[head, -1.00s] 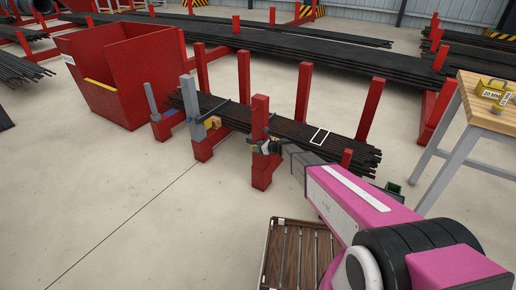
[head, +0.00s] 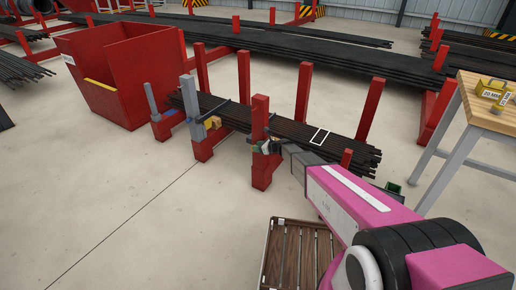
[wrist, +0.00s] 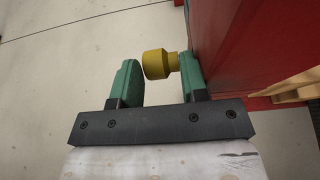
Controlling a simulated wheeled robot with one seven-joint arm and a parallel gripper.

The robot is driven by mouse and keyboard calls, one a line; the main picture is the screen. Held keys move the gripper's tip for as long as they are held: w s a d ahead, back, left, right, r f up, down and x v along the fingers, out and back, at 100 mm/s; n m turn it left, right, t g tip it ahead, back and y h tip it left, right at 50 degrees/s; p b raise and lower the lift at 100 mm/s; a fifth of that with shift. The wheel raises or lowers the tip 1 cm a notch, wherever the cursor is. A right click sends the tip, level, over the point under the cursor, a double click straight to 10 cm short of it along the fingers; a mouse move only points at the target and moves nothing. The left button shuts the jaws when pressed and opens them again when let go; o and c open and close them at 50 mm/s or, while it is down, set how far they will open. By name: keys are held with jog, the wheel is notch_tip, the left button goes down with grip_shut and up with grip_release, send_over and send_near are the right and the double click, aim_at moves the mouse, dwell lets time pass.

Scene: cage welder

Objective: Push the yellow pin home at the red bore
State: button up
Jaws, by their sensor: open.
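The yellow pin (wrist: 156,64) shows in the wrist view, with a wide round head and a narrower neck pointing right toward the red post (wrist: 235,50). My gripper (wrist: 160,80) is open, its green fingers on either side of the pin head. The left finger is clearly apart from the head; the right finger lies close to the neck, and I cannot tell if it touches. The bore itself is hidden. In the head view my gripper (head: 264,147) is beside the front red post (head: 261,116), and I cannot make out the pin there.
Dark bars (head: 300,132) lie between red uprights behind the post. A grey post (head: 192,105) and a red bin (head: 120,75) stand to the left. A slatted wooden pallet (head: 297,250) lies in front, and a wooden bench (head: 485,115) stands at right. The left floor is clear.

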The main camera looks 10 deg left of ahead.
jog(key=shift+o, duration=0.9)
jog(key=v, duration=1.1)
jog(key=s+d+r+n+g+h, duration=0.1)
jog(key=s+d+r+n+h, duration=0.2)
jog(key=s+d+n, duration=0.4)
jog(key=s+d+r+n+g+h, duration=0.2)
jog(key=s+d+r+n+h, duration=0.2)
jog(key=s+d+n, duration=0.4)
jog(key=s+d+r+n+g+h, duration=0.2)
jog(key=s+d+r+n+h, duration=0.2)
jog(key=s+d, duration=1)
jog(key=n+h, duration=0.1)
jog(key=n, duration=0.2)
jog(key=shift+h, duration=0.3)
